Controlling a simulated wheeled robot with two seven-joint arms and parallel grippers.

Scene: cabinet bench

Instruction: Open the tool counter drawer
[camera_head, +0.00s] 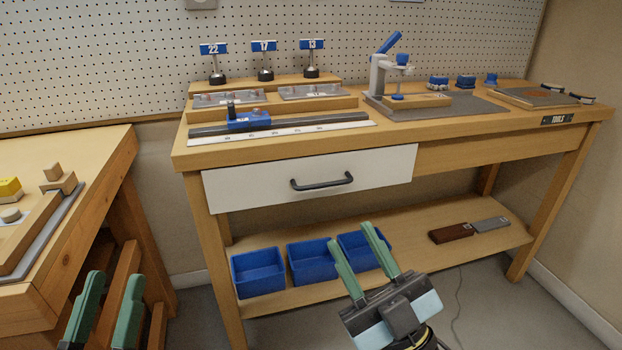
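The tool counter (440,157) is a wooden bench with a "TOOLS" label at its right front. Its drawer (250,186) has a white front with a dark bar handle (322,183) and looks shut. My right gripper (352,243) has green fingers and is open and empty, below the handle and in front of the lower shelf, apart from the drawer. My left gripper (116,284) is at the bottom left, its green fingers spread apart with nothing seen between them. It is beside the left bench, well away from the drawer.
Blue bins (258,272) stand on the lower shelf (420,254), partly behind my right gripper. A dark brown and grey tool (468,230) lies on the shelf's right. A second wooden bench (90,200) stands at left. The space before the drawer front is clear.

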